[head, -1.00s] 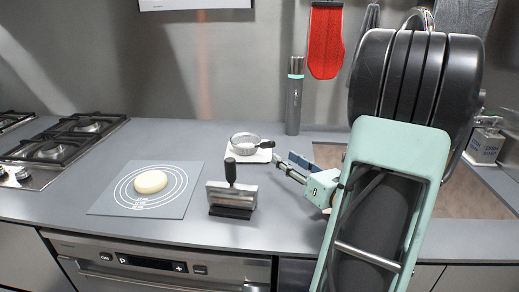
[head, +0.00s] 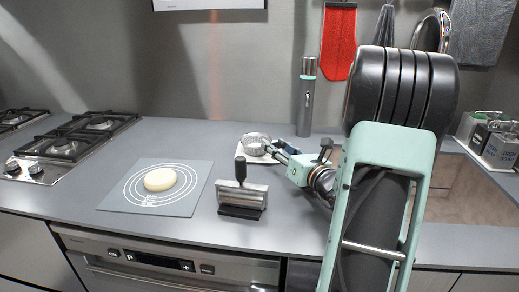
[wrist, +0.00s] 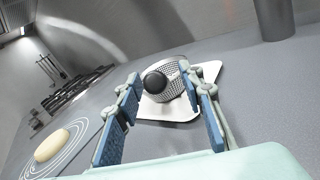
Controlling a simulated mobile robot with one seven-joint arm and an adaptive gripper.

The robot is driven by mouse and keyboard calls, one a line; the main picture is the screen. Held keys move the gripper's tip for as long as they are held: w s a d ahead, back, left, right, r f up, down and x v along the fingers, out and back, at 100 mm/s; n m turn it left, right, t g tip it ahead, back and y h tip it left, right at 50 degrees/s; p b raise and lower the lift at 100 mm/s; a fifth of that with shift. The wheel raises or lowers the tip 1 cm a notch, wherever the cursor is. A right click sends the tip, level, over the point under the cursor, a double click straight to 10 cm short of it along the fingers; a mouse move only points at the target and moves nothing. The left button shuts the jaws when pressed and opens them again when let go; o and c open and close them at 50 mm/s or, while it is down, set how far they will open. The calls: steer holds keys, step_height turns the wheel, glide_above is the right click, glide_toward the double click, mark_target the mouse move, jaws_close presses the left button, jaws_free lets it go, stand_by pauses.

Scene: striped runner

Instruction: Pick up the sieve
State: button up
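The sieve (head: 253,142), a small grey mesh bowl with a rim, rests on a white board (head: 239,153) at the back of the counter. In the wrist view the sieve (wrist: 170,69) lies between and beyond my fingers. A dark round end in front of the mesh seems to be its handle seen nearly end-on. My gripper (head: 276,147) is just right of the sieve, its fingers reaching left. In the wrist view my gripper (wrist: 160,78) is open, with blue pads on both sides of the handle. I cannot tell whether either finger touches it.
A black-handled metal tool (head: 241,195) stands in front of the sieve. Left of it, a pale dough round (head: 160,179) lies on a grey mat (head: 190,205). A tall dark cylinder (head: 306,97) stands behind my gripper. A gas hob (head: 80,140) is at far left.

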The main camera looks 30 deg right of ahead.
jaws_close()
steer(key=shift+r, duration=0.1)
stand_by(0.4)
